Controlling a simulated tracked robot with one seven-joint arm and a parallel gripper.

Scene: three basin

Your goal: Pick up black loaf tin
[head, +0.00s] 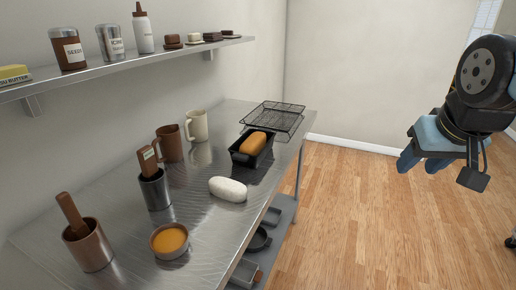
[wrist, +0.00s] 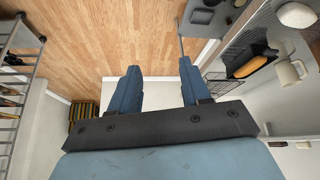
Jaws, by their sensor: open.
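The black loaf tin (head: 238,155) stands on the steel table, towards its far right part, with a golden-brown loaf (head: 253,143) in it. In the wrist view the loaf (wrist: 250,67) and the tin's dark side (wrist: 232,62) show at the upper right. My gripper (head: 421,160) is at the right of the head view, over the wooden floor, well apart from the tin. In the wrist view its two blue fingers (wrist: 160,82) are spread with nothing between them.
The steel table (head: 215,222) also bears a white loaf (head: 228,189) near the tin, wire racks (head: 275,116) behind it, and mugs (head: 169,143) and tool pots (head: 155,190) to the left. A wall shelf (head: 130,64) runs above. The floor (head: 350,220) on the right is clear.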

